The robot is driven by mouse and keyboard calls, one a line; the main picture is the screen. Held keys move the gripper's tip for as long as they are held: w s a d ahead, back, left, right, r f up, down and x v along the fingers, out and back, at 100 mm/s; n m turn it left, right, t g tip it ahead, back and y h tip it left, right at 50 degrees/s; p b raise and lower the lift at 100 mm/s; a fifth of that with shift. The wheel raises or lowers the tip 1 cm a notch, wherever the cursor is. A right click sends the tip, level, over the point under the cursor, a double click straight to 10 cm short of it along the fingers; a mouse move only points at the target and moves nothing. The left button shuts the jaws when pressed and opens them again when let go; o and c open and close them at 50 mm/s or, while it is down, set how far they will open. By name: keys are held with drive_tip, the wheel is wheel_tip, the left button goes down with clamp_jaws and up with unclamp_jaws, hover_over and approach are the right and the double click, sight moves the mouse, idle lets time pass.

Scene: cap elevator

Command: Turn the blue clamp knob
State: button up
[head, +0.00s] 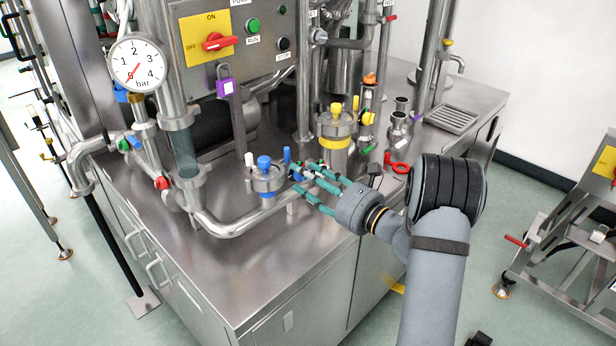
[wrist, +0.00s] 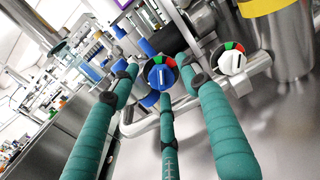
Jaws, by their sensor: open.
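The blue clamp knob (wrist: 161,76) shows in the wrist view as a round blue face with a pale bar and a red and green collar. It lies in front of my gripper (wrist: 160,88), framed by the three teal fingers. The fingers are spread and open; none is clearly closed on the knob. In the head view my gripper (head: 312,181) reaches left over the steel bench, its fingertips by a small cluster of coloured parts. They partly hide this cluster, so I cannot tell the knob apart there.
A white knob (wrist: 232,60) with a similar collar is right of the blue one. A blue-topped steel fitting (head: 264,163) stands left of my gripper. A yellow-banded vessel (head: 335,142) stands behind it. A bent steel pipe (head: 235,225) runs along the bench front.

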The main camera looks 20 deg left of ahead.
drive_tip(key=shift+c, duration=0.9)
drive_tip(key=c, duration=0.9)
drive_tip(key=n+b, duration=0.1)
drive_tip(key=b, duration=0.1)
drive_tip(key=shift+r+n+b, duration=0.1)
drive_tip(key=shift+n+b, duration=0.2)
drive_tip(key=shift+b, duration=0.05)
drive_tip(key=shift+c, duration=0.2)
drive_tip(key=o, duration=0.9)
drive_tip(key=shift+c, duration=0.2)
drive_tip(key=shift+o, duration=1.3)
drive_tip(key=v, duration=1.2)
